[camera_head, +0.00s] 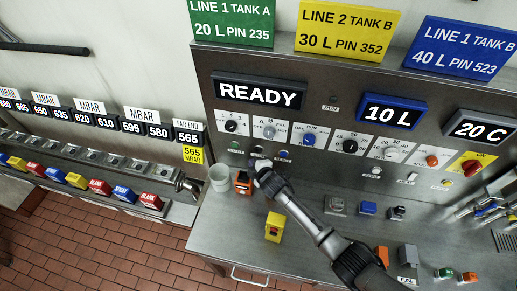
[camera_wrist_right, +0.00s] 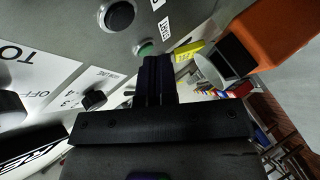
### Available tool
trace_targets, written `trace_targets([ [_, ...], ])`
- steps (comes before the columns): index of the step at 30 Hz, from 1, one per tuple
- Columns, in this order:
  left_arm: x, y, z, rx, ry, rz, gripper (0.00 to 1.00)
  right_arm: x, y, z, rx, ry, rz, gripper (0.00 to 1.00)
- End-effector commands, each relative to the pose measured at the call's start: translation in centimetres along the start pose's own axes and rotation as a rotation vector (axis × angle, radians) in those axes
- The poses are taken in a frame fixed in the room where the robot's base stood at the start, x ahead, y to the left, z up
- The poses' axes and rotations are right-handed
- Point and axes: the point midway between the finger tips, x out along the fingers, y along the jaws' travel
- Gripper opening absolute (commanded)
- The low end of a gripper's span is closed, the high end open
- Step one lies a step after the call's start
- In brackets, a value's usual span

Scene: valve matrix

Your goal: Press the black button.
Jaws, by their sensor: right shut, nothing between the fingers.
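The black button (camera_wrist_right: 118,15) is a round black cap on the grey panel at the top of the right wrist view. A green button (camera_wrist_right: 147,48) sits beside it; that one also shows in the head view (camera_head: 236,145). In the head view the gripper partly hides the spot between the green and blue buttons. My left gripper is not in view.
A blue button (camera_head: 284,155) is right of my gripper. An orange-and-black box (camera_head: 243,183) and a grey cup (camera_head: 220,178) stand left of the gripper. A yellow box (camera_head: 275,227) stands on the counter in front. Dials and READY display (camera_head: 259,93) are above.

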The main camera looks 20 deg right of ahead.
Motion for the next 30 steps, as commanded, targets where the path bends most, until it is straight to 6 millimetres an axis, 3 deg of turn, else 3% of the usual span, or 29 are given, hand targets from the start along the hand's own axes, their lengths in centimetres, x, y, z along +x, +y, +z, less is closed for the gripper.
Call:
trace_targets([
  [9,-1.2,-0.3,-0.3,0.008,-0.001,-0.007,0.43,-1.6,-1.0,-1.1,0.001,0.000,0.000,0.00],
  [30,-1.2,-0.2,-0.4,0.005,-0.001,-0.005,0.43,-1.6,-1.2,-1.2,0.001,0.000,0.000,0.00],
])
